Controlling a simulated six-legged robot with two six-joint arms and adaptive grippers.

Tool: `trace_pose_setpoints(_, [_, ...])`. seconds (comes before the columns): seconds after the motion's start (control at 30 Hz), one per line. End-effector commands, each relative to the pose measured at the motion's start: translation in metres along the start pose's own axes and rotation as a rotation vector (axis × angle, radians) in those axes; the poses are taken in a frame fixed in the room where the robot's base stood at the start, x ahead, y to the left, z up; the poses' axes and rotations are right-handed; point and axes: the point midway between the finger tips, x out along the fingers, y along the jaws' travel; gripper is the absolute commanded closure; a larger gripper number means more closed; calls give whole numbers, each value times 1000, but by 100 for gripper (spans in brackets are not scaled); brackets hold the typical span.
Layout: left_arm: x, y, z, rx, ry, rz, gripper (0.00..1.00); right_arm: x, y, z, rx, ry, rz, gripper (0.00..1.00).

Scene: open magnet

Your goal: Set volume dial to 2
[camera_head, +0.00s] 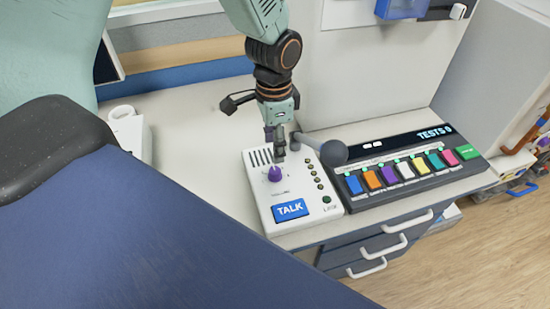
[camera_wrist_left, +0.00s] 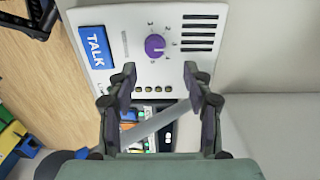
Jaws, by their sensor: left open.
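The purple volume dial (camera_head: 274,173) sits on the white intercom panel (camera_head: 261,204), between its speaker slots and the blue TALK button (camera_head: 290,210). In the left wrist view the dial (camera_wrist_left: 154,45) is ringed by small numbers; I cannot tell which one it points to. My left gripper (camera_head: 279,148) points down above the panel, close to the dial. In the left wrist view its two fingers (camera_wrist_left: 160,82) are apart with nothing held, and the dial shows beyond their tips, in the gap. My right gripper is not in view.
A grey microphone (camera_head: 334,153) stands close by on the right; its stem crosses below the fingertips in the left wrist view. A dark TESTS console (camera_head: 405,172) with several coloured buttons lies to the right. A blue padded bed (camera_head: 150,240) fills the lower left.

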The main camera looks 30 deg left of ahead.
Motion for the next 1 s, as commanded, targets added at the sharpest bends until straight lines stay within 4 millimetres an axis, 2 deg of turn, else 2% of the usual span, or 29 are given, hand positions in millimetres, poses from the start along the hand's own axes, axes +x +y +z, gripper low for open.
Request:
trace_pose_setpoints(0.17, [13, 4, 2, 1, -4, 2, 49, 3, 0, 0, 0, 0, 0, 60])
trace_pose_setpoints(0.4, [52, 6, 2, 2, -3, 2, 49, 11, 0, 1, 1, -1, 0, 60])
trace_pose_setpoints(0.6, [73, 6, 1, 2, -2, 0, 49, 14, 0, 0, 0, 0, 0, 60])
trace_pose_setpoints(0.97, [78, 3, -1, 1, 0, -1, 49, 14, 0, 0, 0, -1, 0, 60])
trace_pose_setpoints(1.0, [78, 2, -1, 1, 0, -1, 52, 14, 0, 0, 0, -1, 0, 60])
